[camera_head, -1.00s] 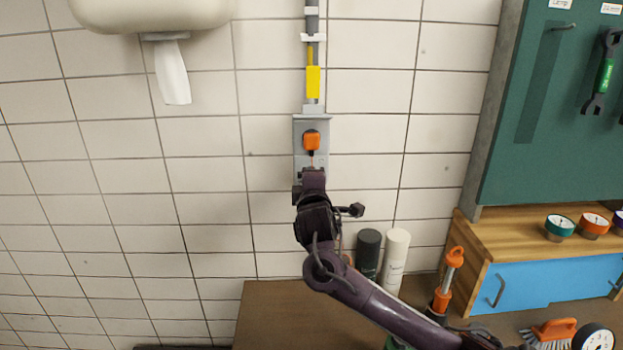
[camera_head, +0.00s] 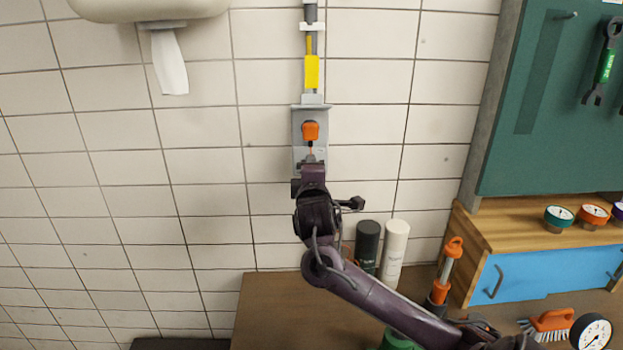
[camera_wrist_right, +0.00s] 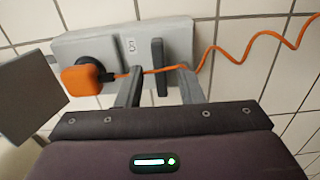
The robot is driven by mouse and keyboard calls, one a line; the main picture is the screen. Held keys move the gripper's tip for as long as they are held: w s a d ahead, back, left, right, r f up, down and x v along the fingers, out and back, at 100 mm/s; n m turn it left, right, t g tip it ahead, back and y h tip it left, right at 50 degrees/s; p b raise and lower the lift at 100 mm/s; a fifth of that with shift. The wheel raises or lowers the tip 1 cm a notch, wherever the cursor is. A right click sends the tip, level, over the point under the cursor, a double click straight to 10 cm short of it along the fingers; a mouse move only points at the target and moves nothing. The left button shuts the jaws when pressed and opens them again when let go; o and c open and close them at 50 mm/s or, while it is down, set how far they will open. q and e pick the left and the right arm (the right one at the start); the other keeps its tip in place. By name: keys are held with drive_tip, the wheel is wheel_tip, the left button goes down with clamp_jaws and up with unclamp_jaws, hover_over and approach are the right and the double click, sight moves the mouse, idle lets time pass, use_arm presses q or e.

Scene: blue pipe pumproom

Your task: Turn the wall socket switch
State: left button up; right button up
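The grey wall socket box (camera_head: 298,128) hangs on the tiled wall below a grey conduit; it also shows in the right wrist view (camera_wrist_right: 75,46). An orange plug (camera_head: 310,131) sits in its socket, with an orange cord crossing the box (camera_wrist_right: 83,77). The switch is a dark grey upright bar (camera_wrist_right: 158,56) beside a small marked label. My right gripper (camera_wrist_right: 160,74) is open, with one finger on each side of the switch bar; I cannot tell whether they touch it. In the head view my right gripper (camera_head: 312,164) covers the box's lower end. My left gripper is not in view.
A dark bottle (camera_head: 367,246) and a white bottle (camera_head: 395,252) stand behind my right forearm on a brown bench (camera_head: 270,310). A wooden cabinet (camera_head: 490,236) with gauges is at right. A paper dispenser (camera_head: 150,8) hangs upper left. The wall left of the box is clear.

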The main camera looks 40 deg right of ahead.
drive_tip(key=b+v, duration=0.1)
drive_tip(key=v, duration=0.5)
drive_tip(key=shift+s+a, duration=0.25)
drive_tip(key=shift+s, duration=0.05)
drive_tip(key=shift+f, duration=0.1)
